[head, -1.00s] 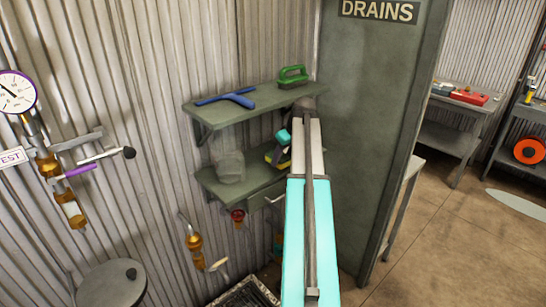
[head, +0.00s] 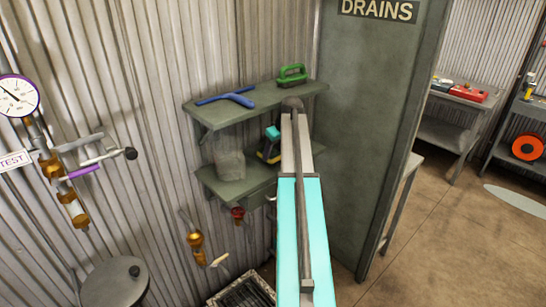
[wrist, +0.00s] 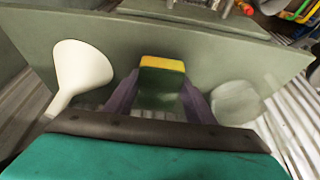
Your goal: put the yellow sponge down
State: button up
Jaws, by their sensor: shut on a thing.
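The yellow sponge (wrist: 163,64) has a yellow edge and a dark green face. My gripper (wrist: 160,92) is shut on it, with a purple finger on either side. In the head view my gripper (head: 268,152) is at the lower wall shelf (head: 241,187), partly hidden behind my arm. A little yellow shows there. The sponge is over the grey-green shelf board in the wrist view; I cannot tell whether it touches the board.
A white funnel (wrist: 80,72) lies left of the sponge in the wrist view, and a clear jar (wrist: 237,102) stands right of it. The jar (head: 230,164) also shows in the head view. The upper shelf (head: 262,101) holds a blue squeegee (head: 228,97) and a green brush (head: 292,74).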

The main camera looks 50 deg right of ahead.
jog(key=shift+f+p, duration=0.5)
jog(key=shift+f, duration=0.8)
jog(key=shift+f, duration=0.1)
jog(key=o, duration=1)
jog(key=shift+s+r, duration=0.1)
jog(key=shift+r, duration=0.15)
jog(key=b+v, duration=0.3)
jog(key=v, duration=0.8)
jog(key=shift+r, duration=0.4)
jog(key=shift+s+f, duration=0.1)
jog(key=shift+s, duration=0.1)
